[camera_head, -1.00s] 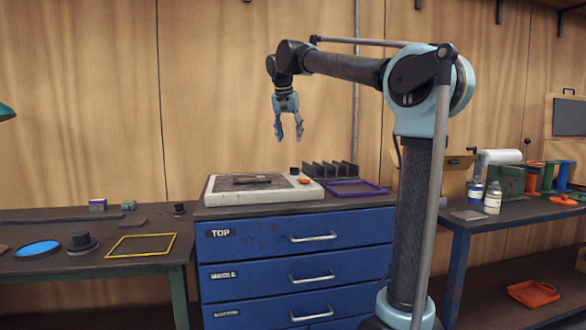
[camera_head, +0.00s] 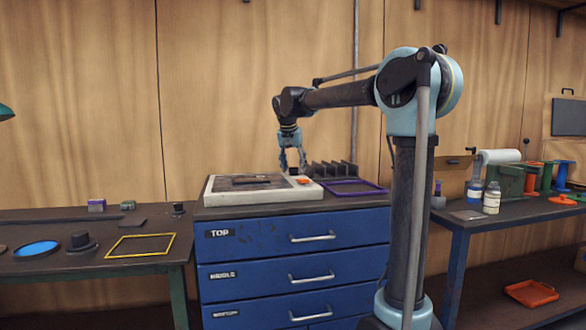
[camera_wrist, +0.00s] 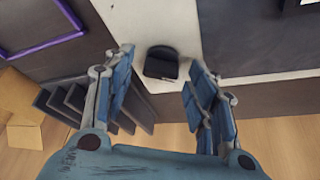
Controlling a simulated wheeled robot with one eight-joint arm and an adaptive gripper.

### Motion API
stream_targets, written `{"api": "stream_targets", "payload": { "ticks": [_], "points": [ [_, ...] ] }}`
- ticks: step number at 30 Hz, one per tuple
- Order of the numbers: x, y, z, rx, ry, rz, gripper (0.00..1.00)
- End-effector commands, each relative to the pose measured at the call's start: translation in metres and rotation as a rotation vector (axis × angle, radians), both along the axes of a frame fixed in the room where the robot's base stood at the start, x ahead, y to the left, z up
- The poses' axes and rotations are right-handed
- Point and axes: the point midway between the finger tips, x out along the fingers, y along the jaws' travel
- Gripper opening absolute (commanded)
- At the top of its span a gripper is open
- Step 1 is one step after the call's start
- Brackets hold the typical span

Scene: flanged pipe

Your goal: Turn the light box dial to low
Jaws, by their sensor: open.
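The light box (camera_head: 222,196) is a low white-rimmed box with a dark panel, lying on top of the blue drawer cabinet. Its small black dial (camera_wrist: 161,64) shows in the wrist view on the white rim, between and just beyond my fingertips. My gripper (camera_head: 292,170) points down just above the right back corner of the light box. In the wrist view my gripper (camera_wrist: 160,76) is open, with a finger on each side of the dial and a gap to it. The dial's setting marks cannot be read.
Dark upright slats (camera_head: 332,170) stand close behind and right of my gripper. A purple frame (camera_head: 354,187) lies right of the light box. The left table holds a yellow frame (camera_head: 141,254) and a blue disc (camera_head: 37,248).

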Motion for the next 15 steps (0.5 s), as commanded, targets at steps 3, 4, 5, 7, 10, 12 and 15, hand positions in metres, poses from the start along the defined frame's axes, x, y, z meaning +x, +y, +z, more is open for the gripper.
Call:
{"api": "stream_targets", "payload": {
  "ticks": [3, 4, 5, 7, 10, 12, 15],
  "points": [
    [0.0002, 0.0001, -0.0005, 0.0, 0.0, 0.0, 0.52],
    [0.0002, 0.0001, -0.0005, 0.0, 0.0, 0.0, 0.52],
    [0.0002, 0.0002, -0.0004, 0.0, 0.0, 0.0, 0.52],
    [0.0001, 0.0003, -0.0003, 0.0, 0.0, 0.0, 0.49],
    [0.0001, 0.0004, -0.0003, 0.0, 0.0, 0.0, 0.27],
    [0.0001, 0.0005, -0.0004, 0.0, 0.0, 0.001, 0.11],
    [0.0, 0.0007, -0.0004, 0.0, 0.0, 0.001, 0.07]
  ]
}}
